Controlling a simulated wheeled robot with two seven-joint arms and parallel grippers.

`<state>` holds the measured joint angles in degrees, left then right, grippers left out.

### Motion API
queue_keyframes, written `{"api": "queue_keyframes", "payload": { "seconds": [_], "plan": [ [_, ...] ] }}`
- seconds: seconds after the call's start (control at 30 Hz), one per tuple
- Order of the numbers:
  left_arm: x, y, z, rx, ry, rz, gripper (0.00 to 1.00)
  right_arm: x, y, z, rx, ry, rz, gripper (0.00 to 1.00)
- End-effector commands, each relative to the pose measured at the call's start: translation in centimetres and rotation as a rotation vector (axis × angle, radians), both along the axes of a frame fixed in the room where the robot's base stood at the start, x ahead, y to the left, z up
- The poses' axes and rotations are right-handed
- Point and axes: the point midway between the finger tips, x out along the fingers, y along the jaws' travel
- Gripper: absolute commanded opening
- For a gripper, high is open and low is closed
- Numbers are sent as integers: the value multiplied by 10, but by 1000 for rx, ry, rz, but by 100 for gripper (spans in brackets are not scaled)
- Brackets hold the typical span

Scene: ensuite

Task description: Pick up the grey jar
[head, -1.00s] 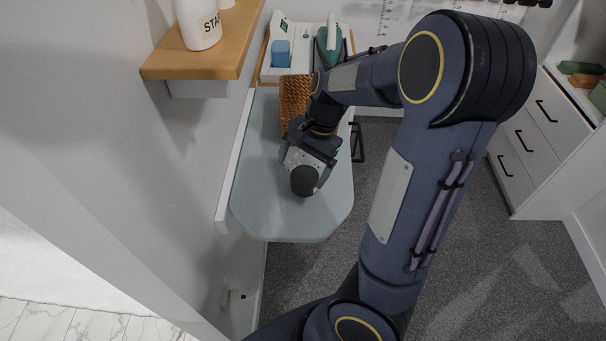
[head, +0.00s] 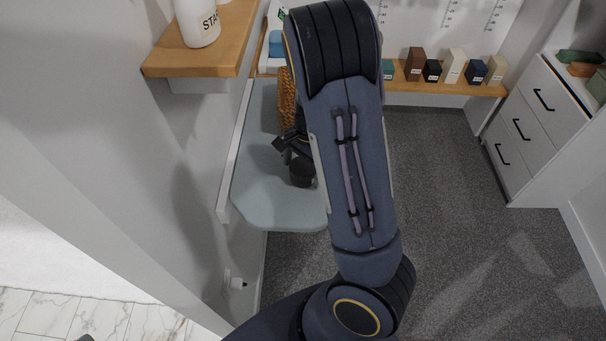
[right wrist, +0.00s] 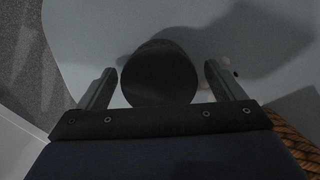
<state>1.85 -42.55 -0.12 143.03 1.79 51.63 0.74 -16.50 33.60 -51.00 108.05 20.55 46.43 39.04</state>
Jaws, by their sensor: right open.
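The grey jar (head: 302,172), dark and round from above, stands on the pale blue-grey ironing-board-like surface (head: 265,200). In the right wrist view the jar (right wrist: 160,75) sits between my right gripper's two open fingers, with a gap on each side. In the head view my right gripper (head: 290,150) is at the jar, partly hidden behind my own right arm. My left gripper is not in view.
A woven basket (head: 286,95) stands behind the gripper, mostly covered by my arm; it also shows in the right wrist view (right wrist: 295,138). A wooden shelf (head: 200,60) with a white bottle (head: 198,22) juts out at the left. Small boxes line a back shelf (head: 450,90).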

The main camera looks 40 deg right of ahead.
Motion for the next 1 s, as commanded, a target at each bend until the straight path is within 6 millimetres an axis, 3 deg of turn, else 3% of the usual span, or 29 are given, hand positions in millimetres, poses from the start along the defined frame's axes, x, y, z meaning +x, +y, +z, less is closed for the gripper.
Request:
{"api": "queue_keyframes", "payload": {
  "seconds": [0.2, 0.63, 1.0],
  "plan": [
    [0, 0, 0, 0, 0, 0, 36, 0, 0, 0, 0, 0, 0, 87],
    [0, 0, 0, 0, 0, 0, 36, 0, 0, 0, 1, 0, 0, 33],
    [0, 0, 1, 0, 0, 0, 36, 0, 0, 7, 0, -1, 1, 33]
  ]
}}
